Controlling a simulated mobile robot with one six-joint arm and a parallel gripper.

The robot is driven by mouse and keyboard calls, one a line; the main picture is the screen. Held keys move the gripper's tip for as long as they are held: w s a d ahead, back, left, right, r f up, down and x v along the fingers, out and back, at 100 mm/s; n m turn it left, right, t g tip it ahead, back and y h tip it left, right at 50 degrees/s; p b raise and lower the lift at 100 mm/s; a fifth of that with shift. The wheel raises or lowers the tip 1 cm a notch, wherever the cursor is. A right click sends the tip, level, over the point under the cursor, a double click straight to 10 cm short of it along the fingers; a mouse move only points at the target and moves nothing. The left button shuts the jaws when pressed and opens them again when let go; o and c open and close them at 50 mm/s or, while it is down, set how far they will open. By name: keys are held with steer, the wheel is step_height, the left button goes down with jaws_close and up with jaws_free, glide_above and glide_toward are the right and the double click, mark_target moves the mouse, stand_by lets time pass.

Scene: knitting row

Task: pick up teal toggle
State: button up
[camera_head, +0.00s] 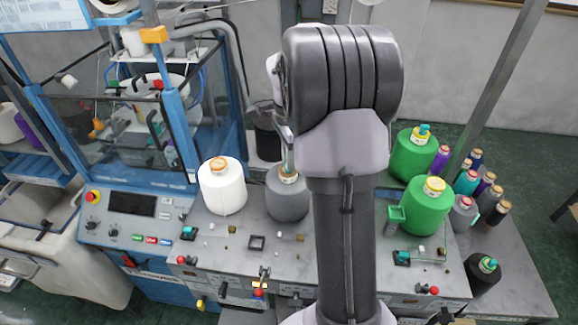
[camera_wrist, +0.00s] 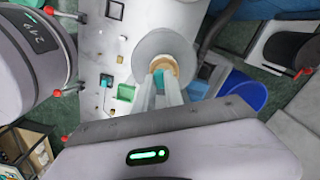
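My gripper (camera_wrist: 164,80) reaches over the grey yarn cone (camera_head: 287,200), which stands on the machine top left of my arm. In the wrist view its pale fingers come close together over the cone's orange-tan core (camera_wrist: 170,66). A small teal piece (camera_wrist: 158,78) shows at the fingertips, partly hidden by them. I cannot tell whether the fingers grip it or only stand around it. In the head view the fingers are thin and mostly behind my wrist. Teal switches also sit on the panel, one at the left (camera_head: 188,233) and one at the right (camera_head: 402,257).
A white cone (camera_head: 222,188) stands left of the grey one. Green cones (camera_head: 427,207) and several small coloured spools (camera_head: 467,182) stand at the right. A black cone (camera_head: 483,275) is near the right front. A blue bin (camera_wrist: 246,92) shows in the wrist view.

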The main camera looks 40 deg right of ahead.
jaws_close()
step_height(320, 180, up, 4)
steer(key=shift+s+f+b, duration=0.15)
steer(key=shift+f+b, duration=0.1)
steer(key=shift+b, duration=0.05)
steer(key=s+a+b, duration=0.1)
steer(key=s+a, duration=0.1)
steer(key=s, duration=0.5)
steer(key=s+a+r+b, duration=0.1)
steer(key=s+b, duration=0.1)
steer(key=s, duration=0.6)
steer(key=shift+a+r, duration=0.25)
steer(key=shift+a, duration=0.1)
steer(key=shift+s, duration=0.1)
